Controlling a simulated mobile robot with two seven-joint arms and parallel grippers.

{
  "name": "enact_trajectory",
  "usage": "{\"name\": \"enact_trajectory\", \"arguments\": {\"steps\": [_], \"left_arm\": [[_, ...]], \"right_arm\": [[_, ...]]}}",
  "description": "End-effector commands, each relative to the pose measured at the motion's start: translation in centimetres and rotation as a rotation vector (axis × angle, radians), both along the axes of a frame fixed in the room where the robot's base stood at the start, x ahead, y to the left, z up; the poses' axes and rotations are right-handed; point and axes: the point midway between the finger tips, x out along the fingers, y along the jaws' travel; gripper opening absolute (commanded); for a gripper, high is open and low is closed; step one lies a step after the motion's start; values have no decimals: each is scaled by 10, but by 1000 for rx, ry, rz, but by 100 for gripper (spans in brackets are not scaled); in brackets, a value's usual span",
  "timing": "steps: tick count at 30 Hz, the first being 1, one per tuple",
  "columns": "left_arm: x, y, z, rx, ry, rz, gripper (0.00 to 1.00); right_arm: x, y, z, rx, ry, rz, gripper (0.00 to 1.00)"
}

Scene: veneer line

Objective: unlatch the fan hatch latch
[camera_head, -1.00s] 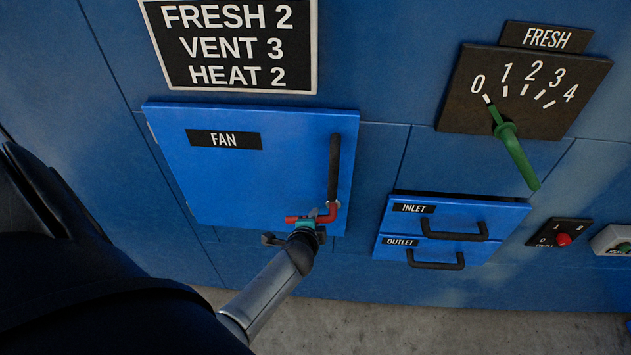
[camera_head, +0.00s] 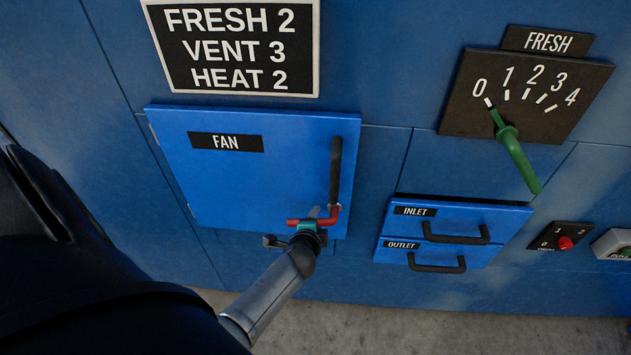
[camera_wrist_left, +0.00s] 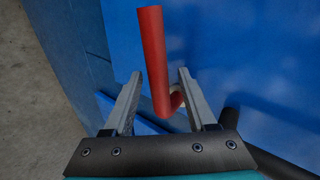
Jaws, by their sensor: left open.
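The blue fan hatch (camera_head: 250,165) is shut, with a FAN label and a black upright handle (camera_head: 335,170) on its right side. The red latch (camera_head: 331,215) is at the hatch's lower right, below the handle; its bar points left in the head view. My left gripper (camera_head: 315,215) is at the latch. In the left wrist view the red latch bar (camera_wrist_left: 157,62) lies between the two open fingers of the left gripper (camera_wrist_left: 158,85), with no clear contact on either finger. The latch's pivot is partly hidden in the head view. My right gripper is not in view.
To the right are the INLET and OUTLET drawers (camera_head: 398,228) with black handles. Above them is the FRESH dial (camera_head: 480,115) with a green lever (camera_head: 517,160) near 0. A small switch panel (camera_head: 548,236) is further right. A black sign (camera_head: 235,50) hangs above the hatch.

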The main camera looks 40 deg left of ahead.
Motion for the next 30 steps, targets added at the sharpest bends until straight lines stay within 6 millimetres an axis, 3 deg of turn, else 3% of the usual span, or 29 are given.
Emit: {"name": "enact_trajectory", "arguments": {"steps": [8,24,30], "left_arm": [[-17,-8,13,-1,0,-1,57],[-89,-42,64,-1,2,0,57],[-107,-52,78,-1,0,-1,57]], "right_arm": [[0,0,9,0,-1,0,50],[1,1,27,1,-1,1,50],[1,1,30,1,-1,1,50]]}}
